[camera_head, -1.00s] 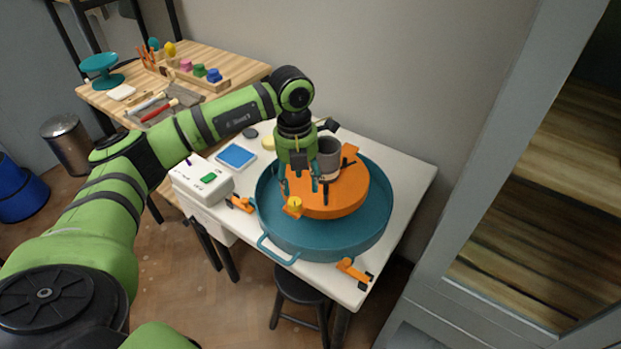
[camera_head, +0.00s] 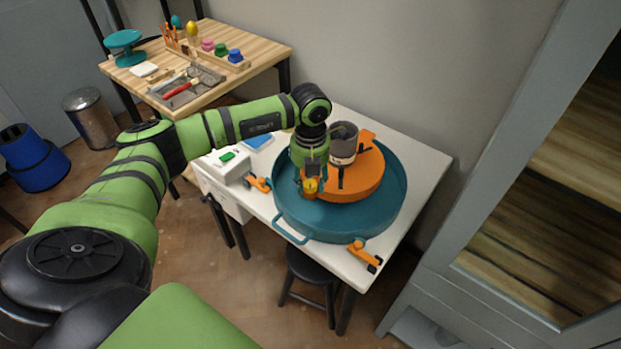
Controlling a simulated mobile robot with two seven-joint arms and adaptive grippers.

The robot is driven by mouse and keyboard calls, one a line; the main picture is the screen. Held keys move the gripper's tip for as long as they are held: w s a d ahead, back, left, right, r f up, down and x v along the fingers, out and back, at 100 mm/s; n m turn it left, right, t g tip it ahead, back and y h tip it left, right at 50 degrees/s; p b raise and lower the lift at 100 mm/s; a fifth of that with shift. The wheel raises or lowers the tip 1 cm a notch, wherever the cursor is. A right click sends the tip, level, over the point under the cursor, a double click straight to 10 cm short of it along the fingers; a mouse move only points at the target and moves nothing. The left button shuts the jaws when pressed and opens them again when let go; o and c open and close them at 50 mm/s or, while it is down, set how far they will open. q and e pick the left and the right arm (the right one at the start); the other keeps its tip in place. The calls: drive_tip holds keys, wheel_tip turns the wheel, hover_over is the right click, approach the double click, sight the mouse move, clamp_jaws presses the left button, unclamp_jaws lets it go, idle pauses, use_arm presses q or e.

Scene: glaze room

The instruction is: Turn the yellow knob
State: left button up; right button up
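The yellow knob (camera_head: 310,186) sits at the near-left edge of the orange disc (camera_head: 359,180), which lies in a round teal tray (camera_head: 338,228) on the white table. My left gripper (camera_head: 310,188) points down right at the knob, with its fingers around or just in front of it. The fingers are small and partly hidden, so I cannot tell whether they touch the knob or how far they are closed. My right gripper is not in view.
A grey pot (camera_head: 343,146) stands on the orange disc beside my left gripper. A white box with a green button (camera_head: 227,166) and a blue pad (camera_head: 257,141) are on the table's left. Orange clamps (camera_head: 364,256) flank the tray. A black stool (camera_head: 308,268) stands below.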

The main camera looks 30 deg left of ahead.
use_arm(q)
clamp_jaws()
drive_tip(key=m+b, duration=0.2)
drive_tip(key=m, duration=0.1)
drive_tip(key=shift+f+m+b, duration=0.15)
drive_tip(key=shift+m+b, duration=0.15)
drive_tip(key=shift+b, duration=0.05)
drive_tip(key=m+b, duration=0.2)
drive_tip(key=m, duration=0.2)
drive_tip(key=shift+m+b, duration=0.3)
drive_tip(key=shift+b, duration=0.1)
drive_tip(key=m+b, duration=0.2)
drive_tip(key=m, duration=0.2)
drive_tip(key=shift+m, duration=0.3)
drive_tip(key=shift+d+m+b, duration=0.1)
drive_tip(key=shift+m+b, duration=0.8)
drive_tip(key=shift+m, duration=0.9)
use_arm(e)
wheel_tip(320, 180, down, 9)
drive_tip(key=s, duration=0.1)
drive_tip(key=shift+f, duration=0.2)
use_arm(q)
drive_tip(key=shift+r, duration=0.2)
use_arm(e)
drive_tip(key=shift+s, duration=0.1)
use_arm(q)
drive_tip(key=o, duration=0.7)
unclamp_jaws()
drive_tip(key=shift+c, duration=0.2)
